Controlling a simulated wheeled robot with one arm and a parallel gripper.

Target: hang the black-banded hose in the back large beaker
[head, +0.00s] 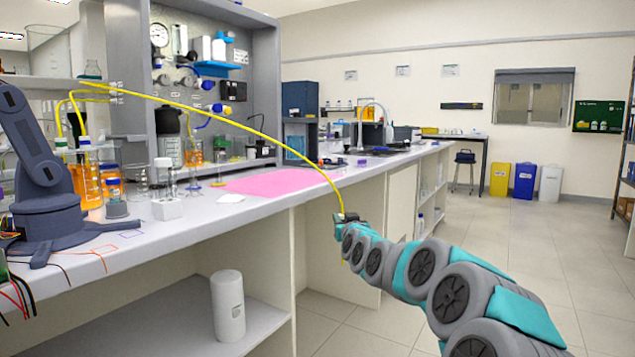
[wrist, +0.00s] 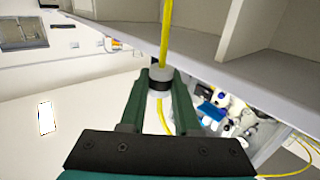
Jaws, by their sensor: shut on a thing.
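The yellow hose (head: 235,118) arcs from the fittings at the upper left of the rig, over the bench, down to my gripper (head: 345,217). My gripper is in front of the bench edge, over the floor. In the wrist view my gripper (wrist: 160,82) is shut on a pale collar with a black band (wrist: 160,85) on this hose. The hose also passes beyond the jaws there. Several beakers stand on the bench: one with orange liquid (head: 87,185) at left, another with orange liquid (head: 193,156) farther back, and an empty clear one (head: 137,183). I cannot tell which is the back large beaker.
A dark blue-grey arm (head: 45,190) stands at the bench's left end, with loose wires in front. A pink mat (head: 275,182) lies mid-bench. A white cylinder (head: 228,305) stands on the lower shelf.

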